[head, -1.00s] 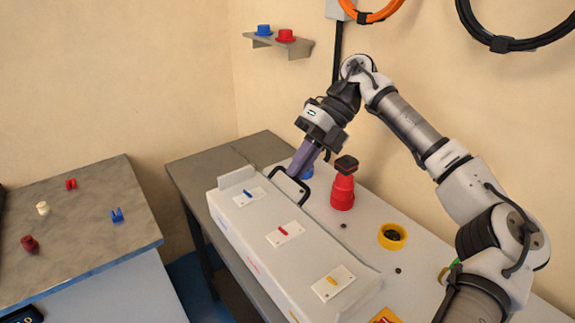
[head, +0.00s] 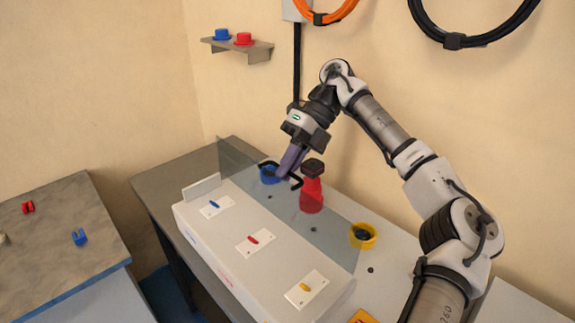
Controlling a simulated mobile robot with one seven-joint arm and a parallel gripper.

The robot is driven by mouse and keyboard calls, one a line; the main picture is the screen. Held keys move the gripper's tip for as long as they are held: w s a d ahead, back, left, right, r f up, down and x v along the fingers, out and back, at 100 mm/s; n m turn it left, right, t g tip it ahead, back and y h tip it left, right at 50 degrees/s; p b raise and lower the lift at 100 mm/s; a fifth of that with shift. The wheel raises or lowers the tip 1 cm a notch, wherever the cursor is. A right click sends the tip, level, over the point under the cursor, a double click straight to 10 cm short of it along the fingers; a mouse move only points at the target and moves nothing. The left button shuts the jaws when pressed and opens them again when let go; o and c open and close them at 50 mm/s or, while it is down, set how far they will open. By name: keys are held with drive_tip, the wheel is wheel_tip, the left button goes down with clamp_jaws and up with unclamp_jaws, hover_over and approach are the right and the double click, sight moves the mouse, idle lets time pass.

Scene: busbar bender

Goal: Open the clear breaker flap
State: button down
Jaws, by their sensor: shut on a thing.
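The clear breaker flap (head: 318,222) stands raised along the back edge of the white breaker box (head: 265,268), a see-through grey-tinted sheet. Its black handle (head: 296,183) is at its upper edge. My gripper (head: 284,175) is shut on the handle; its fingertips partly hide it. On the box top, a blue toggle (head: 213,204), a red toggle (head: 253,240) and a yellow toggle (head: 305,287) sit on white plates, no longer under the flap.
Behind the flap stand a blue round part (head: 267,175), a red part with a black top (head: 312,190) and a yellow ring (head: 362,235). A wall shelf (head: 237,49) holds blue and red pieces. A side table (head: 70,240) at left holds small parts.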

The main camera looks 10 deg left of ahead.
drive_tip(key=shift+a+f, duration=0.1)
drive_tip(key=shift+f, duration=0.3)
drive_tip(key=c, duration=1.5)
unclamp_jaws()
drive_tip(key=shift+w+a, duration=0.1)
drive_tip(key=shift+a, duration=0.05)
drive_tip(key=shift+r, duration=0.2)
drive_tip(key=shift+p+v, duration=0.85)
drive_tip(key=shift+v, duration=2.9)
